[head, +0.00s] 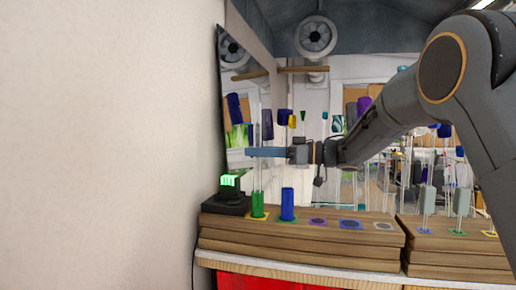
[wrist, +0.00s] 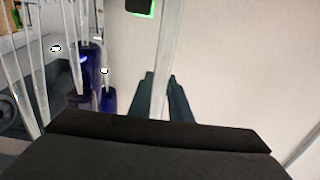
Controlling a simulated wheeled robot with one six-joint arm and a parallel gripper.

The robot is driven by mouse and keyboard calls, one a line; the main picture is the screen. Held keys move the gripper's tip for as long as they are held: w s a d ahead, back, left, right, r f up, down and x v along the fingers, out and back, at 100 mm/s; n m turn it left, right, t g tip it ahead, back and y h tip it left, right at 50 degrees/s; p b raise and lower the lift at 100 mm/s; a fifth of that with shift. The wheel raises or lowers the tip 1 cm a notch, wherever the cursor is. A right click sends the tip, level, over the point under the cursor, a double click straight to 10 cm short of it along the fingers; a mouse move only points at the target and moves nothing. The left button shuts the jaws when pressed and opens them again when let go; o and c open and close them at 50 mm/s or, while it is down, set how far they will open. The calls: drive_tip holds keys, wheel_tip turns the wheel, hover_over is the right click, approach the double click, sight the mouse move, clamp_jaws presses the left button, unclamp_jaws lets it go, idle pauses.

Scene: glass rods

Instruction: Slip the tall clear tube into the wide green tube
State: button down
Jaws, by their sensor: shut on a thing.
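The wide green tube (head: 257,206) stands upright on a yellow-marked pad at the left end of the wooden ledge. My gripper (head: 252,152) is level above it, its fingers shut on the tall clear tube (head: 257,176). The clear tube stands about upright, and its lower part comes down to the green tube's top. I cannot tell whether its lower end is inside the green tube or just above it. In the wrist view the clear tube (wrist: 161,92) runs between my fingertips (wrist: 163,85). The green tube cannot be made out there.
A blue tube (head: 287,205) stands close to the right of the green tube. A black device with a lit green display (head: 229,181) is close on the left, by the pale wall. Empty coloured pads (head: 318,222) lie further right. More rods stand at the right.

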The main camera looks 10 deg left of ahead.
sight(258, 162)
drive_tip(key=shift+f+b, duration=0.4)
drive_tip(key=shift+f, duration=1.05)
drive_tip(key=c, duration=1.6)
unclamp_jaws()
drive_tip(key=shift+o, duration=0.2)
